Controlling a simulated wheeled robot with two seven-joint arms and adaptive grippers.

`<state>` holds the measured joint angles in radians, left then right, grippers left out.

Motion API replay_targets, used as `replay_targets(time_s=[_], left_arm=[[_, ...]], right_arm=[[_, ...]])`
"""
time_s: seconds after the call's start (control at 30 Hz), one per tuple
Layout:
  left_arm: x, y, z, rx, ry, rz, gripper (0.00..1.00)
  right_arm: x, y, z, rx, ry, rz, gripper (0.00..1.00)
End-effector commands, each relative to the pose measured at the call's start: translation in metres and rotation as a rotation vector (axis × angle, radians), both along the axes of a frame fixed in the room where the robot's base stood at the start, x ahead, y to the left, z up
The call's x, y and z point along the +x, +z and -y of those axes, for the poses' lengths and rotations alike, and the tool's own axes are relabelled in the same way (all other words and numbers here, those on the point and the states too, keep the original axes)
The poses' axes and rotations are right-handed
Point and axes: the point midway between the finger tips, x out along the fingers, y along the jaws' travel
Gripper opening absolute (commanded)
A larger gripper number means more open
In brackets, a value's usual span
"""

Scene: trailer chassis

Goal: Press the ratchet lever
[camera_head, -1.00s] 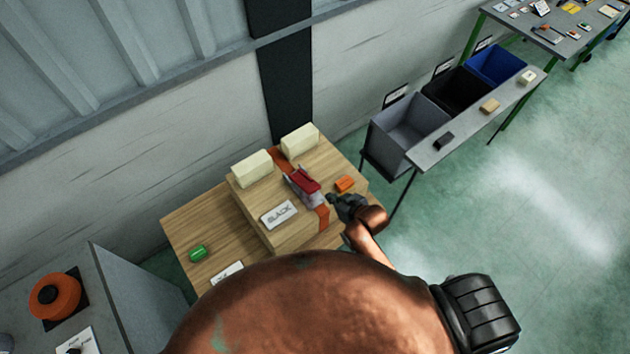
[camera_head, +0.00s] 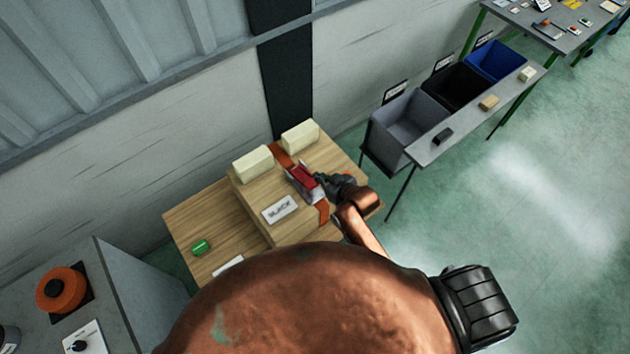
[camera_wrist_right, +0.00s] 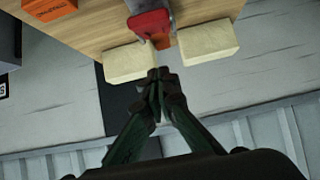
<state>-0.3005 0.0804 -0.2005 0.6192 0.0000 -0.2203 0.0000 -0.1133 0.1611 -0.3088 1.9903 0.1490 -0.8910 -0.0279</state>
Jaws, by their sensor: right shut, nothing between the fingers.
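The red ratchet lever (camera_head: 303,174) sits on a grey metal ratchet body on an orange strap (camera_head: 322,211), which runs over a wooden block (camera_head: 252,215). My right gripper (camera_head: 322,181) is shut and empty, at the right side of the lever; I cannot tell if it touches. In the right wrist view the closed fingertips (camera_wrist_right: 162,76) show below the red lever (camera_wrist_right: 149,23), with the orange strap between two cream blocks (camera_wrist_right: 128,62). My left gripper is not in view.
A "SLACK" card (camera_head: 280,208) lies beside the ratchet. Two cream blocks (camera_head: 253,164) stand behind it. A green piece (camera_head: 201,247) lies on the lower wooden step. Grey, black and blue bins (camera_head: 403,128) stand at the right. An orange block (camera_wrist_right: 50,8) shows in the wrist view.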

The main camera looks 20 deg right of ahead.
Motion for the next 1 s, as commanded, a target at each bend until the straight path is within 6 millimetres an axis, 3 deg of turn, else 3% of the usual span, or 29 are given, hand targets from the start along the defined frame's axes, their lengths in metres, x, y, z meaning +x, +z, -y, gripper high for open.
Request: replay_targets(time_s=[0.23,0.53,1.0], left_arm=[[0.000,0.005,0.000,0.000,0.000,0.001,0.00],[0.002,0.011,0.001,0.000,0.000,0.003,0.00],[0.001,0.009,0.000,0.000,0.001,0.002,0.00]], right_arm=[[0.039,-0.029,-0.014,0.000,-0.001,-0.001,0.00],[0.023,-0.062,-0.008,-0.001,-0.001,-0.001,0.00],[0.022,-0.067,-0.009,0.000,0.002,0.004,0.00]])
